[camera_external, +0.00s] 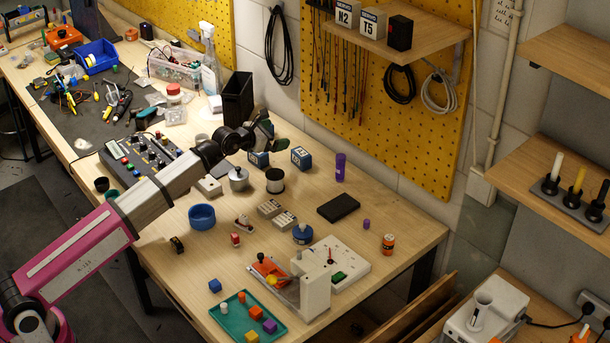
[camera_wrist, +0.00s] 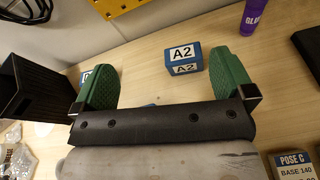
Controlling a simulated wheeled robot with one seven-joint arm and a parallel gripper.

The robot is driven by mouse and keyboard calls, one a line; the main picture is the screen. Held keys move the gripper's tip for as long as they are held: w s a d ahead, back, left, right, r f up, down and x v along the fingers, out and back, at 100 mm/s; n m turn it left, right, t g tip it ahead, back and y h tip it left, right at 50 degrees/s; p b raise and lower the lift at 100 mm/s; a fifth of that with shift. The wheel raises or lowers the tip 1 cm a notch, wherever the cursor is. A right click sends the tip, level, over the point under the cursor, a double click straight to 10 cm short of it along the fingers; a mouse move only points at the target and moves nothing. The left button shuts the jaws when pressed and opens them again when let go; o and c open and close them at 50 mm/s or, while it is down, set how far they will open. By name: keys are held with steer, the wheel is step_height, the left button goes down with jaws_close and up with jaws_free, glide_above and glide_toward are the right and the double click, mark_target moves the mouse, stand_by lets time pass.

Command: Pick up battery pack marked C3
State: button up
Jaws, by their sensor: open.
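No mark C3 is readable in either view. A blue pack with white labels marked A2 (camera_wrist: 184,60) stands on the bench; in the external view it seems to be the right one (camera_external: 301,158) of two blue packs. The other blue pack (camera_external: 258,159) stands to its left, below my gripper (camera_external: 264,132); its mark is too small to read. In the wrist view a sliver of that blue pack (camera_wrist: 84,76) shows behind the left finger, its label hidden. My gripper (camera_wrist: 167,82) is open and empty, its green fingers spread, with the A2 pack beyond and between them.
A black bin (camera_external: 238,98) stands behind my gripper, at left in the wrist view (camera_wrist: 30,88). A purple glue tube (camera_external: 340,167) stands right of the packs. A dark spool (camera_external: 275,181), a metal pot (camera_external: 239,178) and pose blocks (camera_external: 271,208) stand in front.

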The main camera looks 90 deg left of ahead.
mark_target(258, 157)
steer(key=s+a+f+n, duration=0.1)
steer(key=s, duration=0.1)
steer(key=s+a+f+g, duration=0.1)
steer(key=s+a, duration=0.1)
steer(key=s+a+n, duration=0.1)
steer(key=s, duration=0.1)
steer(key=shift+s+a+f+n+g, duration=0.25)
steer(key=shift+s+f+n+g, duration=0.05)
steer(key=shift+s+f, duration=0.1)
steer(key=shift+f, duration=2.2)
step_height(258, 157, down, 2)
steer(key=shift+f, duration=0.1)
steer(key=x, duration=0.3)
steer(key=shift+w+f, duration=0.1)
steer(key=shift+f, duration=0.1)
steer(key=shift+c, duration=0.3)
steer(key=c, duration=1)
